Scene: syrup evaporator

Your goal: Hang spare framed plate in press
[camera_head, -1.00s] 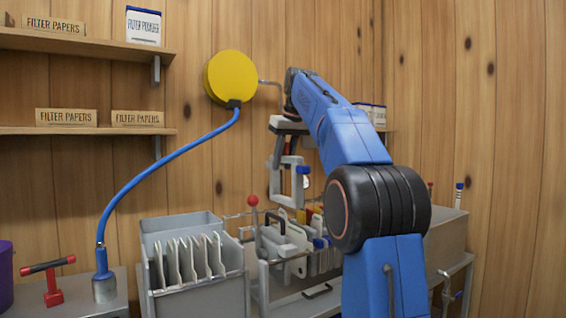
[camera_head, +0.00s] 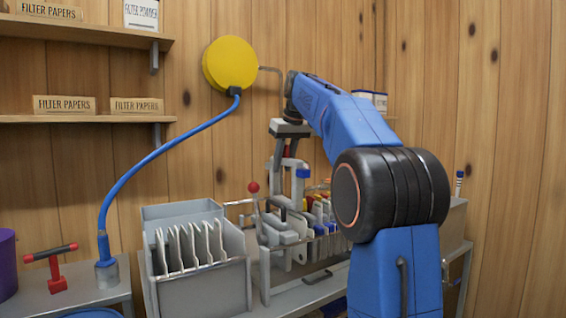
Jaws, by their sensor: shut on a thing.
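My gripper (camera_head: 290,150) is below the end of my blue arm and is shut on the spare framed plate (camera_head: 297,190), a grey frame with a blue tab on its right side. The plate hangs upright above the press (camera_head: 264,275), at its near left part. Several plates (camera_head: 325,218) with coloured tabs stand in a row in the press. The held plate's lower end overlaps the press parts in the picture, and I cannot tell whether they touch. My arm hides the right part of the row.
A grey bin (camera_head: 200,292) with several white plates stands left of the press. A yellow disc lamp (camera_head: 229,63) on a blue flexible neck rises behind it. A red-ball lever (camera_head: 253,188) stands at the press's left. A red T-handled tool (camera_head: 53,268) is far left.

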